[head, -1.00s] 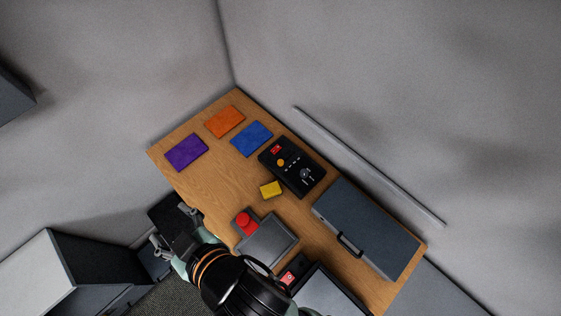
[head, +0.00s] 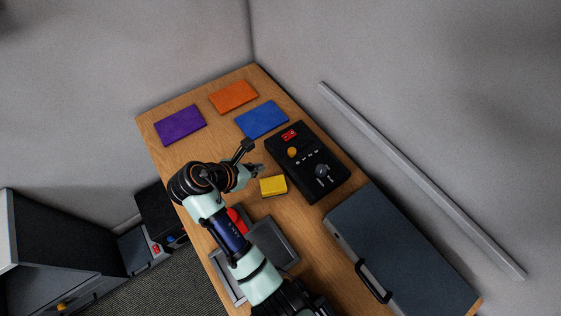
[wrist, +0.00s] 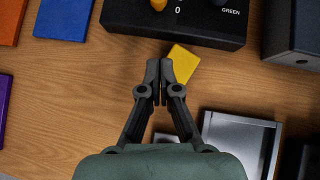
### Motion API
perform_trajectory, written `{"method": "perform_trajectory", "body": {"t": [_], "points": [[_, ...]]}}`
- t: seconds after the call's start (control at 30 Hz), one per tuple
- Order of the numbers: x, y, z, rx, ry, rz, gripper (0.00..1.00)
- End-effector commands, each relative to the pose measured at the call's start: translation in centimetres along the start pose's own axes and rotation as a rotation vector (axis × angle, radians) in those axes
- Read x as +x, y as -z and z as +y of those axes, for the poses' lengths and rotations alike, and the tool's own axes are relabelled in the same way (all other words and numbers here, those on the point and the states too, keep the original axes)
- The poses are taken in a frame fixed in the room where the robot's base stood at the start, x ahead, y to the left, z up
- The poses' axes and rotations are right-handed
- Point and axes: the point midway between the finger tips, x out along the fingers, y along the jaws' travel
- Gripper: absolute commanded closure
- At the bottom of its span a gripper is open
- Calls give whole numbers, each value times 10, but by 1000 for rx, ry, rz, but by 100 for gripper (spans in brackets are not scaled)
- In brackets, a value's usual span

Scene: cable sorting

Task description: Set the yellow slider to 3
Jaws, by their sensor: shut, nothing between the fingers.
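The black control panel (head: 307,165) lies at the table's back right with a red display. A round yellow-orange knob (head: 292,152), which looks like the yellow slider, is at its upper left part. In the wrist view the knob (wrist: 158,4) is cut by the top edge; a "0" is printed to its right. The display's number is too small to read. My gripper (wrist: 159,70) is shut and empty, in front of the panel and apart from it. In the head view its fingers (head: 259,169) are just left of the panel's near side.
A yellow block (head: 273,187) lies between my gripper and the panel's near side; it also shows beside the right fingertip (wrist: 183,66). A grey tray (head: 272,243) and a red object (head: 237,218) are nearer. Purple, orange and blue (head: 261,119) mats lie behind. A grey handled case (head: 395,250) is at right.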

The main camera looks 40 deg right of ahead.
Motion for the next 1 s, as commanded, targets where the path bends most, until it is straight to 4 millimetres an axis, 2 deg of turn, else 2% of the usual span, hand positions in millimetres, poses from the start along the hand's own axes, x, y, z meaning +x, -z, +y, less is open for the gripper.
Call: {"method": "perform_trajectory", "body": {"t": [0.17, 0.53, 0.7, 1.0], "points": [[25, 2, -1, 2, 3, 1, 100], [105, 2, -1, 4, 1, 2, 100], [120, -19, 0, 5, -2, 2, 100], [126, -28, 0, 3, -3, 2, 100]]}}
